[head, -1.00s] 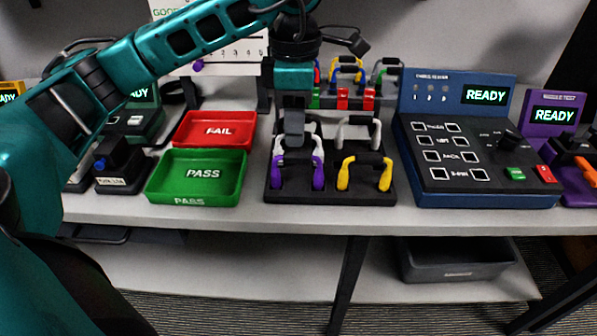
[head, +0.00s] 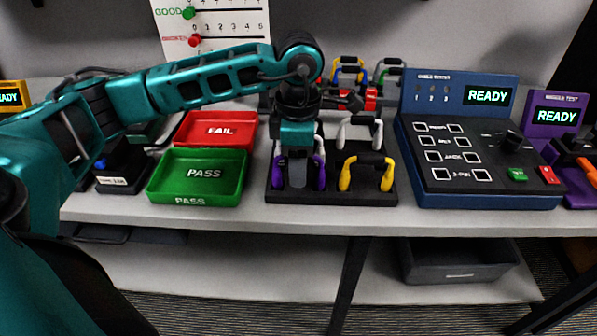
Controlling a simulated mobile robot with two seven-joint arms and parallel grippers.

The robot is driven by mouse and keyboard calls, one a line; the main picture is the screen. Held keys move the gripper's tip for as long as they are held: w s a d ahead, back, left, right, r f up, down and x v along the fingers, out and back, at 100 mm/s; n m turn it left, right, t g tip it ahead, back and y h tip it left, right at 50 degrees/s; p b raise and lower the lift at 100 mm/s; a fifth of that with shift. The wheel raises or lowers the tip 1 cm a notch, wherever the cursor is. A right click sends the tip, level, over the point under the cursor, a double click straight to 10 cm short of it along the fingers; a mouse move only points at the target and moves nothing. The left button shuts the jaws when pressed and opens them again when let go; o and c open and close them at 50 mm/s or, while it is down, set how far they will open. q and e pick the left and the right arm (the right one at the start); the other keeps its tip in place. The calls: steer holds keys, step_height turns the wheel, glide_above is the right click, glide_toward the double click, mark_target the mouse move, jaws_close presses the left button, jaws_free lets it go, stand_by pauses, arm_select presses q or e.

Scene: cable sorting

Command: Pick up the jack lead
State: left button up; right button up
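Short leads with coloured plugs stand in a black holder (head: 333,197): a purple one (head: 319,176) at front left, a yellow one (head: 344,177) at front right, a white one (head: 376,131) at back right, and another pale one mostly hidden at back left. No lead has a readable name, so I cannot tell which is the jack lead. My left gripper (head: 297,178) points down over the purple lead and hides its middle. Its fingers overlap in this view, so I cannot tell whether they are shut on it. My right gripper is out of view.
A green PASS tray (head: 240,192) and a red FAIL tray (head: 250,130) lie left of the holder. A blue cable tester (head: 490,201) reading READY stands to its right, with a purple tester (head: 536,128) beyond. More leads (head: 391,71) stand behind.

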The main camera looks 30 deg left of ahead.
arm_select(q)
jaws_close()
steer(key=shift+r, duration=0.1)
stand_by(0.3)
step_height(320, 180, up, 23)
steer(key=p, duration=0.6)
stand_by(0.5)
